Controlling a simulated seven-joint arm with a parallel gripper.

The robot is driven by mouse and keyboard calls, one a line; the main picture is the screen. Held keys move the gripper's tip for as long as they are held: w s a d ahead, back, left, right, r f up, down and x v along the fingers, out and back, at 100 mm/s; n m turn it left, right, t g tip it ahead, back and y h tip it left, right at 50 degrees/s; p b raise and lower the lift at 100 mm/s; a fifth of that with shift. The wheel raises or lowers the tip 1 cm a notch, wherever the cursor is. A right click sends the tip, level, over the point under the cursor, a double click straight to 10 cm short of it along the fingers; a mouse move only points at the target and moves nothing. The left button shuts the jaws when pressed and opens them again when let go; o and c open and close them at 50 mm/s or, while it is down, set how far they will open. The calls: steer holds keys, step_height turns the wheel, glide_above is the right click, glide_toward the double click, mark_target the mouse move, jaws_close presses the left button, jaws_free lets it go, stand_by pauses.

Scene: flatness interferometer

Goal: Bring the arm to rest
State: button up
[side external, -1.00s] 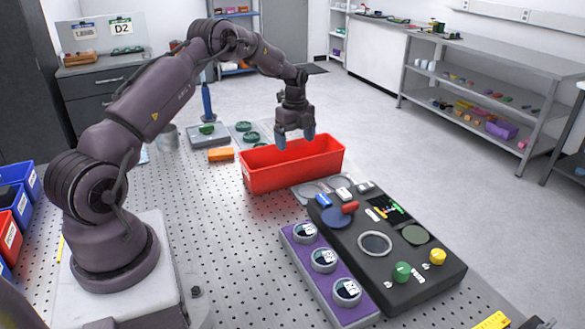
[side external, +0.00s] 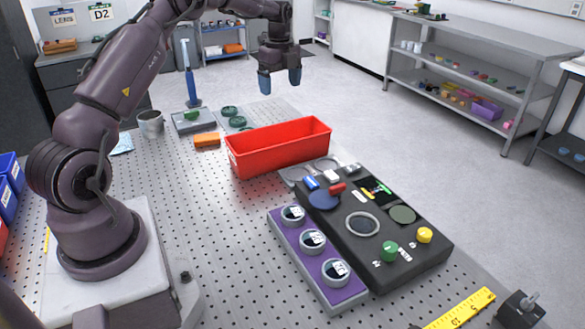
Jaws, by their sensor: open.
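My gripper (side external: 280,80) points down with its two blue-grey fingertips apart and nothing between them. It hangs in the air, well above the bench, and in the picture it stands above the far right part of the red bin (side external: 278,150). My arm reaches up from its base at the left, and its top bend is cut off by the upper picture edge.
The black interferometer unit (side external: 330,235) with coloured knobs and the purple tray (side external: 291,241) of several ringed pieces sit in front of the bin. An orange block (side external: 207,140), a metal cup (side external: 150,123) and a blue upright tool (side external: 188,75) stand behind. A yellow ruler (side external: 462,308) lies front right.

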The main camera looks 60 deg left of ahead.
steer(key=s+d+r+n+t, duration=0.2)
steer(key=s+d+r+n, duration=0.2)
steer(key=s+d, duration=0.4)
steer(key=s+d+r+n+t, duration=0.1)
steer(key=s+d+r+n, duration=0.3)
steer(key=d, duration=0.8)
steer(key=s+d+r+n+t, duration=0.2)
steer(key=s+d+r+n, duration=0.2)
steer(key=s+d+n, duration=0.3)
steer(key=shift+s+d+r+n+t, duration=0.35)
steer(key=shift+s+d, duration=1.7)
steer(key=shift+s, duration=0.9)
